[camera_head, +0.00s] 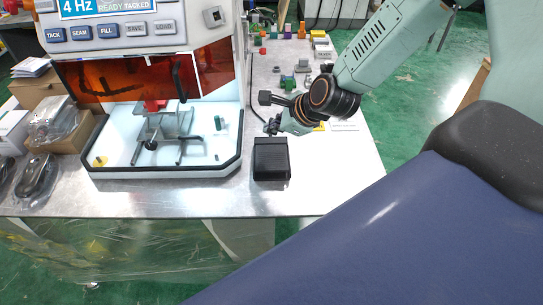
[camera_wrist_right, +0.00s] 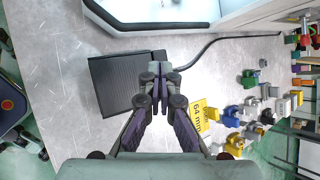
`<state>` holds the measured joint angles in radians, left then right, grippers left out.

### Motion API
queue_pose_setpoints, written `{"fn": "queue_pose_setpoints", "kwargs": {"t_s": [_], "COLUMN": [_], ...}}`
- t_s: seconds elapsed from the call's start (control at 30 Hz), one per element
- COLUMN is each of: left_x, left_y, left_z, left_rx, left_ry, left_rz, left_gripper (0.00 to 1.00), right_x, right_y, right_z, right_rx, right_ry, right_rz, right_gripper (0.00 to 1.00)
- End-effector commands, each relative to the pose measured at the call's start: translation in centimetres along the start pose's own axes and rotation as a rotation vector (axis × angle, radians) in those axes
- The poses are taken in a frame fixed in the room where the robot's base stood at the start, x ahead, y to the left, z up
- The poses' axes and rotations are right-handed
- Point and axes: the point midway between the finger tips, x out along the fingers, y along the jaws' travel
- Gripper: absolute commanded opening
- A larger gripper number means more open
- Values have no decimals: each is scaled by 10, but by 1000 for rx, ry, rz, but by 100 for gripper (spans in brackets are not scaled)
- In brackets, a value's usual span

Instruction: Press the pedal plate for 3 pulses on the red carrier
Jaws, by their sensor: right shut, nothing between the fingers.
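The black pedal plate (camera_head: 271,158) lies on the metal table to the right of the machine; in the right wrist view it is a dark ribbed plate (camera_wrist_right: 112,82). My right gripper (camera_head: 273,127) is shut and empty just behind the pedal in the head view. In the wrist view its closed fingertips (camera_wrist_right: 154,78) overlap the pedal's edge; whether they touch it I cannot tell. A red piece (camera_head: 155,105), perhaps the red carrier, sits on a grey fixture (camera_head: 165,135) in the machine's lit chamber, partly behind the orange window. My left gripper is not in view.
The machine panel (camera_head: 120,25) reads 4 Hz and READY TACKED. A black cable (camera_wrist_right: 220,40) runs from the pedal. A yellow 64 mm tag (camera_wrist_right: 200,114) and several coloured blocks (camera_wrist_right: 245,110) lie nearby. Boxes and bagged parts (camera_head: 50,120) stand at left. The table front right is clear.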

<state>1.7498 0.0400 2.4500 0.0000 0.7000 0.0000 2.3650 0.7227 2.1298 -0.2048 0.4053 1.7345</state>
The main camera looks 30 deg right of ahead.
Motion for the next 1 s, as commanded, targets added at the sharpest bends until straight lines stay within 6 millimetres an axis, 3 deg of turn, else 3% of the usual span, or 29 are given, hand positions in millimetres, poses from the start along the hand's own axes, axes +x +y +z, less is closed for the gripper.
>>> {"fn": "queue_pose_setpoints", "kwargs": {"t_s": [0.03, 0.27, 1.0], "left_x": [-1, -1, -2], "left_y": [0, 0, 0], "left_z": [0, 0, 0], "left_rx": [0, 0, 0], "left_ry": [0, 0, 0], "left_rz": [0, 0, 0], "left_gripper": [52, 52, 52], "right_x": [-6, -14, -24], "right_y": [-8, -14, -13], "right_z": [10, 17, 14], "right_rx": [0, -267, -1269], "right_ry": [-10, 8, 77], "right_rz": [-17, -33, 8], "right_gripper": [0, 0, 0]}}
